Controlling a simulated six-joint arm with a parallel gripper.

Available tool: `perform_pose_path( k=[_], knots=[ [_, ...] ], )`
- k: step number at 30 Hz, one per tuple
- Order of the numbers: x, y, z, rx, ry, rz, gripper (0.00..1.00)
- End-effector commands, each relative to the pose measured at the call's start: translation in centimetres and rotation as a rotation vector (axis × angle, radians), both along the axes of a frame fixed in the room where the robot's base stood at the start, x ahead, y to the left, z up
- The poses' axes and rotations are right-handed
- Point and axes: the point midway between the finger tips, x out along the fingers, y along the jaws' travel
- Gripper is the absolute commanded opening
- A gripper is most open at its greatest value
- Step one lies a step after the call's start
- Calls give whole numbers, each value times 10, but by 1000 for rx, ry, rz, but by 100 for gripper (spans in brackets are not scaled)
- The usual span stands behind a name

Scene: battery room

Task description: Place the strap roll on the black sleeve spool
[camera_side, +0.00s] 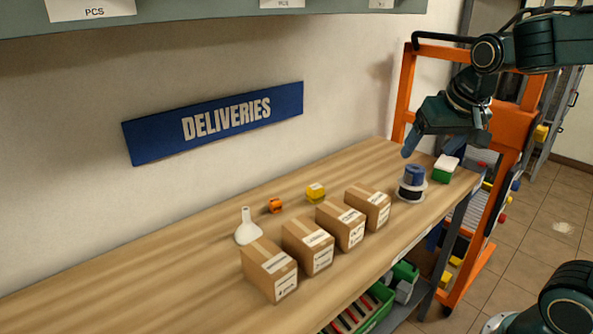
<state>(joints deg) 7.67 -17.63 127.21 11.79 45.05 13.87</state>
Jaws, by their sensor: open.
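The black sleeve spool (408,192), dark with a pale flange, stands at the right end of the wooden bench. A blue roll (414,175), which looks like the strap roll, sits upright on top of the spool. From this view I cannot tell whether it is fully seated. My gripper (431,152) is open above and slightly right of the roll, with its blue fingers spread and nothing between them. The fingertips appear clear of the roll.
A green and white block (445,169) stands close right of the spool. Several cardboard boxes (340,226) line the bench's front. A white funnel (247,230), an orange item (275,205) and a yellow item (315,193) lie behind them. An orange frame (403,95) stands behind my arm. The bench's left is clear.

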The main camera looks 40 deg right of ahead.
Motion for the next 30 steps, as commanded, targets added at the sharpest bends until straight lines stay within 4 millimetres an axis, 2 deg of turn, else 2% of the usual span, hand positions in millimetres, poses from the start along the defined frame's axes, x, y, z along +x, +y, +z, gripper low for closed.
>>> perform_pose_path(
  k=[6, 15, 21, 30],
  knots=[
    [-47, 38, 1, -10, -12, 217, 77],
    [-101, 73, -11, -37, -26, 473, 77],
    [-115, 81, -17, -46, -28, 541, 77],
    [-116, 82, -17, -48, -27, 547, 77]
  ],
)
